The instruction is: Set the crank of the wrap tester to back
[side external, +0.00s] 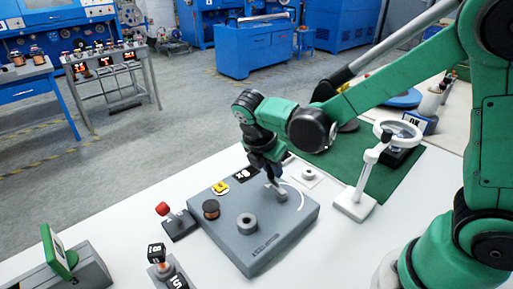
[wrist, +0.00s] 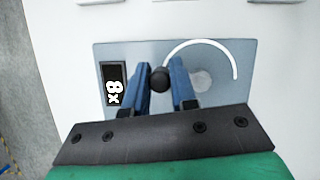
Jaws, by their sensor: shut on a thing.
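A pale round spot (wrist: 203,80) shows beside the right finger, inside a white arc (wrist: 215,43) printed on the top. The knob sits near the arc's left end. The crank's arm is mostly hidden by the fingers.
A black x8 label (wrist: 113,85) lies left of the fingers. A red-knobbed block (side external: 178,222) stands left of the tester. A white magnifier stand (side external: 353,201) stands to the right, by a green mat (side external: 400,184).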

